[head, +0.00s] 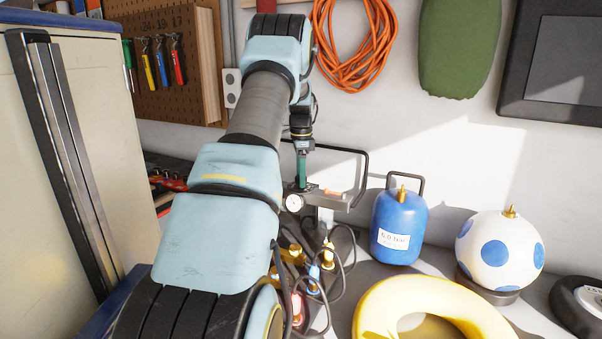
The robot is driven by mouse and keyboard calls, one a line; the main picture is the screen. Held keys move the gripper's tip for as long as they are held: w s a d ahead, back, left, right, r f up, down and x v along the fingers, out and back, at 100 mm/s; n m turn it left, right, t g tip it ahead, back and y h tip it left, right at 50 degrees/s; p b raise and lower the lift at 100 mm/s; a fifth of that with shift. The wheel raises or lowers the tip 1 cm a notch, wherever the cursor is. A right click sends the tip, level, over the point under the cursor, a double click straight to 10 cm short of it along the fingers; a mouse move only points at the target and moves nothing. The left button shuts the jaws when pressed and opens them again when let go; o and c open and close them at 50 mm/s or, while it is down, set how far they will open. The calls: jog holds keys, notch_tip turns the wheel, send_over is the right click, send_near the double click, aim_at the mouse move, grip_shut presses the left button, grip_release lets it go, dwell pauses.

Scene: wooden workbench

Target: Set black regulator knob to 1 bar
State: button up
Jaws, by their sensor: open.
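A small round pressure gauge (295,202) with a white dial sits at the regulator assembly, near the middle of the head view. The black regulator knob cannot be made out; my arm and gripper cover that area. My gripper (308,190) is at the far end of my arm, pointing down close beside the gauge. It is open, but its fingertips are small and hard to separate from the fittings behind. Whether it touches the knob cannot be told. The dial reading is too small to read.
Black hoses and brass, blue and red fittings (313,271) crowd below the gauge. A blue tank (398,228) labelled 6.0 bar, a spotted ball (499,250) and a yellow ring (437,291) stand right. A cream cabinet (95,170) is left. A black tube frame (362,172) rises behind the gauge.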

jog(key=shift+c, duration=0.3)
grip_shut()
dwell(0.4)
